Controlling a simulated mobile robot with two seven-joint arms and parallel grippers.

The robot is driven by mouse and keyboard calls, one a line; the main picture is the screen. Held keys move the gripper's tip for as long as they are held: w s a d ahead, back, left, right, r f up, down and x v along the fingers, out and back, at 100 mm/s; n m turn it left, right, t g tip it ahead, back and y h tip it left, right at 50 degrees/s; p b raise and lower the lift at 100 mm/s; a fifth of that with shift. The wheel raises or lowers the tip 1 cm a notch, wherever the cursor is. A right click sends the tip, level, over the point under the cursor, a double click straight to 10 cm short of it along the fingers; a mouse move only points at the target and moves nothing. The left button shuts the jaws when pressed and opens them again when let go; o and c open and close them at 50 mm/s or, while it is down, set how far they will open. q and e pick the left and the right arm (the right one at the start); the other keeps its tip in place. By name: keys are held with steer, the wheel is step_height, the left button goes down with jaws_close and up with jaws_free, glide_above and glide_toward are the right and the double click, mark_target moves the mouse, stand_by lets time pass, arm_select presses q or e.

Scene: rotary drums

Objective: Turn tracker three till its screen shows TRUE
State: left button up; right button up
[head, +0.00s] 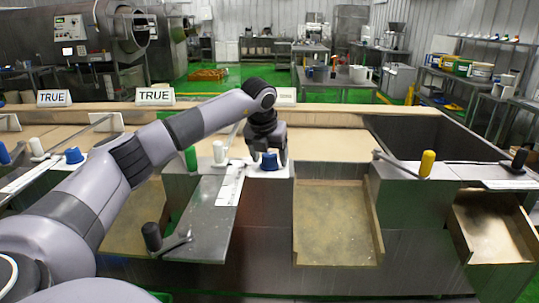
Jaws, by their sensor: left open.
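My left gripper (268,158) reaches down from above, open, with its fingers around a blue knob (269,163) on a white plate. I cannot tell whether the fingers touch the knob. Two white screens, one at far left (54,98) and one in the middle left (155,96), read TRUE. A third screen (287,96) is partly hidden behind my left arm, and its text is not readable. Another blue knob (73,155) stands at the left. My right gripper is not in view.
Beside the gripper stand a white-handled lever (219,152) and a green handle (190,158). A black-handled lever (153,238) is in front, a yellow-handled one (427,163) at right. An open wooden chute (335,222) slopes down in front. A large metal drum (130,32) stands behind at left.

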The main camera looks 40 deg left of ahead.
arm_select(q)
steer(key=c, duration=1.1)
steer(key=shift+o, duration=0.2)
steer(key=shift+m, duration=0.3)
steer(key=m+h+p, duration=0.1)
steer(key=m, duration=0.1)
steer(key=shift+r+m+p, duration=0.15)
steer(key=shift+m+p, duration=0.15)
steer(key=shift+p, duration=0.05)
steer(key=m+h+p, duration=0.1)
steer(key=m, duration=0.2)
steer(key=shift+m+h+p, duration=0.3)
steer(key=shift+h+p, duration=0.05)
steer(key=shift+h, duration=0.05)
steer(key=shift+m+h, duration=0.3)
steer(key=shift+m, duration=0.5)
steer(key=shift+w+m+h, duration=0.1)
steer(key=shift+m+h, duration=0.5)
steer(key=shift+m, duration=1.1)
